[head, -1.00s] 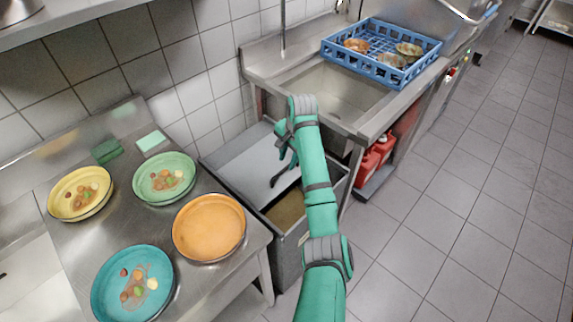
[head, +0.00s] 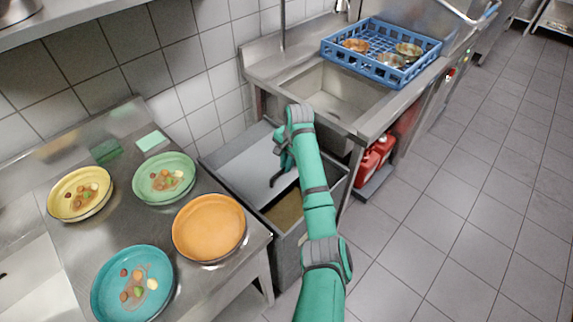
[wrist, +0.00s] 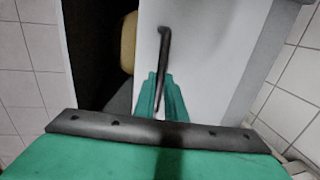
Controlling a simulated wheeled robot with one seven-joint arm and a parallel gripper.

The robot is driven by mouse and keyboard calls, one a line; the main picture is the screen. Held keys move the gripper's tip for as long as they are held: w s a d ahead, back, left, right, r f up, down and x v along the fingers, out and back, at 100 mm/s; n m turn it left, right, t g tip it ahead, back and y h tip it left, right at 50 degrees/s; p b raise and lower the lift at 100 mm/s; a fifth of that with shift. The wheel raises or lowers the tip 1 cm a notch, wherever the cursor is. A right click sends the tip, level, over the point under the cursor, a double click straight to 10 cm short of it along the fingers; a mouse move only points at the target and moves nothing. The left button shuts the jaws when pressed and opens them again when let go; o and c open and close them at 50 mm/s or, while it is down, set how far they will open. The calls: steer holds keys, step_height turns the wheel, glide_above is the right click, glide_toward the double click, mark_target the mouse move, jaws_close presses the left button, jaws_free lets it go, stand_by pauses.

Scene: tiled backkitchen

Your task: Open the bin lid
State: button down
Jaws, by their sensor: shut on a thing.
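The grey metal bin (head: 298,238) stands between the steel table and the sink. Its flat grey lid (head: 232,162) covers the far left part, and the near right part is uncovered, showing a brownish inside (head: 288,208). The lid has a dark bar handle (head: 276,181). The lid (wrist: 205,50) and its handle (wrist: 164,45) also show in the wrist view, beside a dark gap. My gripper (head: 282,158) is over the lid, partly hidden by my wrist. In the wrist view its green fingers (wrist: 161,92) are shut on the handle.
The steel table (head: 92,238) on the left holds several plates, including an empty orange plate (head: 209,226) near the bin. The sink (head: 335,92) with a blue rack (head: 380,52) is behind. Red containers (head: 372,160) stand under the sink. The floor at right is clear.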

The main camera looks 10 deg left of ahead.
mark_target(279, 170)
steer(key=shift+w+a, duration=0.6)
steer(key=shift+a, duration=0.25)
steer(key=shift+w+a, duration=0.6)
steer(key=shift+a, duration=0.25)
steer(key=c, duration=1.8)
jaws_free()
steer(key=shift+r, duration=0.1)
steer(key=r, duration=0.3)
steer(key=s+d+r, duration=0.1)
steer(key=r, duration=0.6)
steer(key=shift+s+d+r, duration=0.15)
steer(key=shift+d+r, duration=0.1)
steer(key=shift+d, duration=0.1)
steer(key=shift+d, duration=0.1)
